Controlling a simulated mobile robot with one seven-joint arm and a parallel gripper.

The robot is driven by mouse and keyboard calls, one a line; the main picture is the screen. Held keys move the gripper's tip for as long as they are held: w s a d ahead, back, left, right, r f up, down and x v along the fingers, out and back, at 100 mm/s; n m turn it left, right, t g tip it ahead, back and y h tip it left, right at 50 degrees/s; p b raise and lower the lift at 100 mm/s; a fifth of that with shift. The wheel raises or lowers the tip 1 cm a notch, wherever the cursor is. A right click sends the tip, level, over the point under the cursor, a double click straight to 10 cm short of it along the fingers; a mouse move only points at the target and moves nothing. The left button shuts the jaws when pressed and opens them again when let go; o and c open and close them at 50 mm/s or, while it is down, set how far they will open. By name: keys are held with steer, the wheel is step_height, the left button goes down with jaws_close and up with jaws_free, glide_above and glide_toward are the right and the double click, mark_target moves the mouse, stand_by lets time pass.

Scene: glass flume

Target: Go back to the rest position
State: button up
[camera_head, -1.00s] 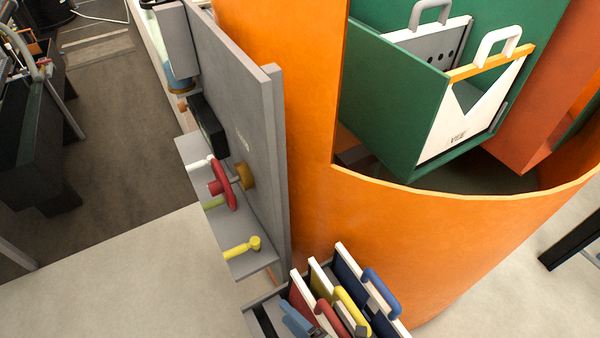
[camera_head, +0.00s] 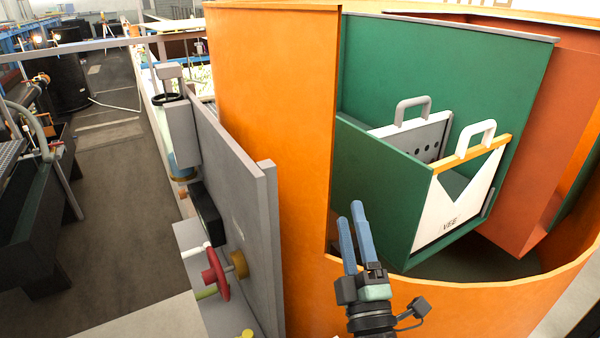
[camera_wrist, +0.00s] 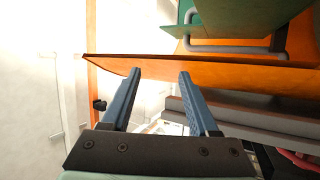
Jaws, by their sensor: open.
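My gripper (camera_head: 357,238) is in the head view at the lower middle, in front of the orange curved wall's lower rim. Its two blue fingers point up, apart from each other, with nothing between them. In the wrist view my gripper (camera_wrist: 157,82) also shows open and empty, with the orange edge (camera_wrist: 215,78) beyond the fingertips. I cannot tell how close the fingers are to the orange wall.
The orange wall (camera_head: 270,110) surrounds a green box (camera_head: 380,190) with a white V-notched plate (camera_head: 455,205) that has a handle. A grey panel (camera_head: 235,190) with a red handwheel (camera_head: 215,272) stands at left. Floor (camera_head: 120,190) is clear farther left.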

steer(key=s+r+m+t+h, duration=0.1)
steer(key=s+r+m+h, duration=0.15)
steer(key=r+m, duration=0.45)
steer(key=s+r+m+t+h, duration=0.15)
steer(key=r+h, duration=0.25)
steer(key=r, duration=0.7)
steer(key=s+r+m+t+h, duration=0.1)
steer(key=s+r+m+h, duration=0.2)
steer(key=r+m, duration=0.4)
steer(key=s+a+r+m+t+y, duration=0.1)
steer(key=s+a+r+m+y, duration=0.1)
steer(key=s+a+r+y, duration=0.7)
step_height(320, 180, down, 14)
steer(key=s+h+b, duration=0.1)
steer(key=h+b, duration=0.1)
steer(key=b, duration=1.4)
steer(key=shift+s+d+r+b, duration=0.25)
steer(key=shift+d+b, duration=0.05)
steer(key=shift+d, duration=0.1)
